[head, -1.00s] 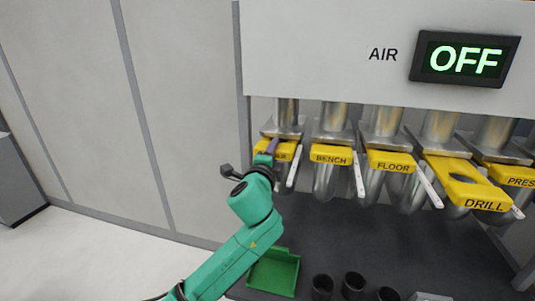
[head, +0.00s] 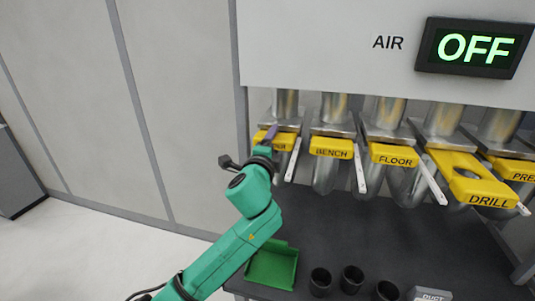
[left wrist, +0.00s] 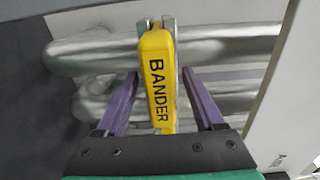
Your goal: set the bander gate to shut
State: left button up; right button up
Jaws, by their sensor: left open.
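The yellow bander gate (head: 286,141) is the leftmost in a row of gates under the metal pipes. In the head view my arm and gripper partly cover it and its label. In the left wrist view the gate (left wrist: 158,85) shows its BANDER label, with no round opening visible in its plate. My left gripper (head: 268,134) is at this gate. Its purple fingers (left wrist: 155,95) are open, one on each side of the yellow plate, with a visible gap on both sides. My right gripper is not in view.
The bench (head: 331,147), floor (head: 393,154) and drill (head: 478,185) gates stand to the right; the drill gate sticks out with its opening showing. White levers hang between them. The AIR display (head: 473,47) reads OFF. A green tray (head: 272,268) and dark cups (head: 320,281) are below.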

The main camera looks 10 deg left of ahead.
pick_arm(q)
jog(key=s+b, duration=0.3)
jog(key=s, duration=1)
jog(key=shift+s+a, duration=0.4)
jog(key=shift+a, duration=0.05)
